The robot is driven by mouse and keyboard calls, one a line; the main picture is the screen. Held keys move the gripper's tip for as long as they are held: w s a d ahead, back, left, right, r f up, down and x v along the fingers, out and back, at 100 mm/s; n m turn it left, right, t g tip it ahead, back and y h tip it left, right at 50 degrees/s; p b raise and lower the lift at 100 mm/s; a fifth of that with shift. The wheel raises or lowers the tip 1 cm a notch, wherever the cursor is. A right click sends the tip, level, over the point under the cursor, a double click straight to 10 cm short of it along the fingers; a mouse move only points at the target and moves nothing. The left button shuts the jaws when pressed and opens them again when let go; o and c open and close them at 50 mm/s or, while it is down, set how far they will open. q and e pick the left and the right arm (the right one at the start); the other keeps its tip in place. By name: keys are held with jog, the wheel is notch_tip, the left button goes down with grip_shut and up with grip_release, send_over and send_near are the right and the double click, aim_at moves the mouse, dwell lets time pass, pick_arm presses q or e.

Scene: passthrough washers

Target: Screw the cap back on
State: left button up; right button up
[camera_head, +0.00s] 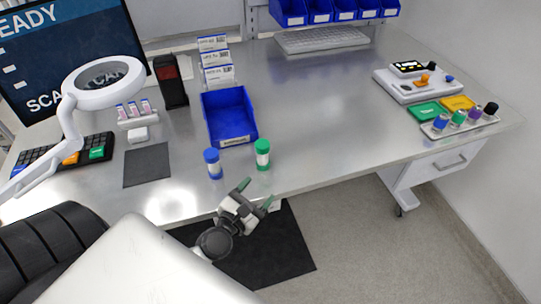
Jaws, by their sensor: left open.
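A small bottle with a green cap (262,154) stands upright near the front edge of the steel table. A second bottle with a blue cap (213,163) stands upright to its left. Both look capped from here, but I cannot tell how tightly. My left gripper (256,194) is in front of and below the two bottles, at the table's front edge. Its green-tipped fingers are apart with nothing between them. It touches neither bottle. My right gripper is not in view.
A blue bin (229,117) stands behind the bottles. A magnifier lamp (104,82), keyboard (62,155) and monitor (75,45) are at left. A rack of several coloured-cap bottles (458,122) is at right. The middle right of the steel table (330,110) is clear.

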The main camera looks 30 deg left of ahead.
aim_at(260, 159)
pick_arm(q)
jog(key=a+n+y, duration=0.1)
jog(key=n, duration=0.1)
jog(key=a+n+y, duration=0.2)
jog(key=n, duration=0.1)
jog(key=shift+w+a+f, duration=0.1)
jog(key=shift+a, duration=0.2)
jog(key=shift+n+y, duration=0.3)
jog(key=shift+n, duration=0.2)
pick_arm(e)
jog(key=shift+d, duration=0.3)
pick_arm(q)
jog(key=shift+a, duration=0.1)
jog(key=shift+w, duration=0.1)
jog(key=w, duration=0.2)
jog(key=w+p, duration=0.1)
jog(key=w, duration=0.1)
jog(key=w+a+p, duration=0.1)
jog(key=shift+w, duration=0.6)
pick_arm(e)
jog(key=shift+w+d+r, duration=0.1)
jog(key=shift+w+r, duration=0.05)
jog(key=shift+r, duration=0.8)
pick_arm(q)
jog(key=w, duration=0.3)
jog(key=w+a+p, duration=0.1)
jog(key=w, duration=0.1)
jog(key=shift+w, duration=0.3)
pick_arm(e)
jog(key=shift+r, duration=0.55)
